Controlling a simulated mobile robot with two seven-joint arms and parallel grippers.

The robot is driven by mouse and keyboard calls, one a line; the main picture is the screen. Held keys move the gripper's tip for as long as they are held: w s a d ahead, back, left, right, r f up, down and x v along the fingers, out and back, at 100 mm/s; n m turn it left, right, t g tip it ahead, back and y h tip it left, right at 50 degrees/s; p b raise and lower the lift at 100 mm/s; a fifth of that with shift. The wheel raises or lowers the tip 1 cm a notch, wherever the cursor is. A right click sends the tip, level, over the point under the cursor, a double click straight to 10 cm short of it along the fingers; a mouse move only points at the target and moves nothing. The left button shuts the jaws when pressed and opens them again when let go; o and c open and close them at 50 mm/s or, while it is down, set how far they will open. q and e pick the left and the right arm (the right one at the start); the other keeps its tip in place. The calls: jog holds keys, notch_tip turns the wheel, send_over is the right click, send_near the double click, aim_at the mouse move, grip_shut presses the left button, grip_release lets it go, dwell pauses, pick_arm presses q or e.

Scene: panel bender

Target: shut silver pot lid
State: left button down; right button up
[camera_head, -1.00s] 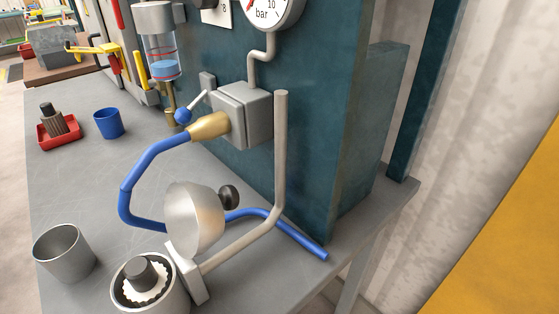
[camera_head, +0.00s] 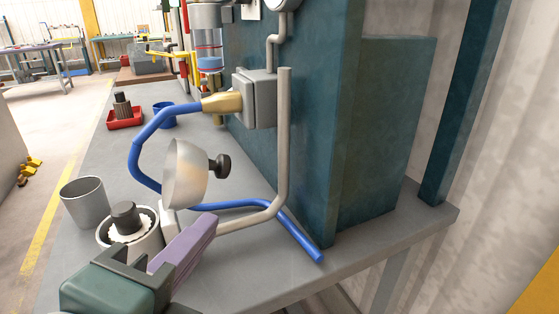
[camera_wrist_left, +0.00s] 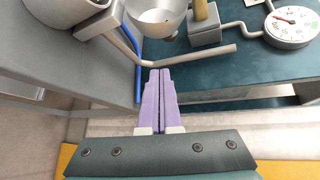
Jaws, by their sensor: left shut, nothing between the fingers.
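The silver pot (camera_head: 148,247) stands near the front edge of the grey bench, holding a white toothed piece with a dark round top (camera_head: 126,215). Its silver bowl-shaped lid (camera_head: 186,172) stands open, tipped up on edge beside the pot, with its black knob (camera_head: 220,166) facing right. My left gripper (camera_head: 210,222) is shut and empty, its purple fingers in front of and below the lid, apart from it. In the left wrist view the shut fingers (camera_wrist_left: 158,72) point toward the lid (camera_wrist_left: 156,18), with the pot (camera_wrist_left: 68,8) at upper left. My right gripper is not in view.
A bent grey bar (camera_head: 284,150) rises right of the lid, near a blue hose (camera_head: 150,125). An empty grey cup (camera_head: 86,203) stands left of the pot. A teal machine wall (camera_head: 300,110) closes the back. A red tray (camera_head: 124,120) and blue cup (camera_head: 163,115) sit farther off.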

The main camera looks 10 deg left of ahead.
aim_at(197, 177)
pick_arm(q)
jog(key=w+d+f+m, duration=0.1)
jog(key=w+d+f, duration=0.1)
jog(key=w, duration=0.8)
jog(key=shift+h, duration=0.3)
jog(key=shift+s+a+r+p, duration=0.3)
jog(key=shift+s+a, duration=0.1)
jog(key=shift+a, duration=0.2)
jog(key=shift+s+a+r+p, duration=0.15)
jog(key=shift+s+a+p, duration=0.15)
jog(key=shift+a, duration=0.3)
jog(key=shift+s+a+r+p, duration=0.25)
jog(key=shift+s+a, duration=0.2)
jog(key=shift+a, duration=0.15)
jog(key=shift+t, duration=0.3)
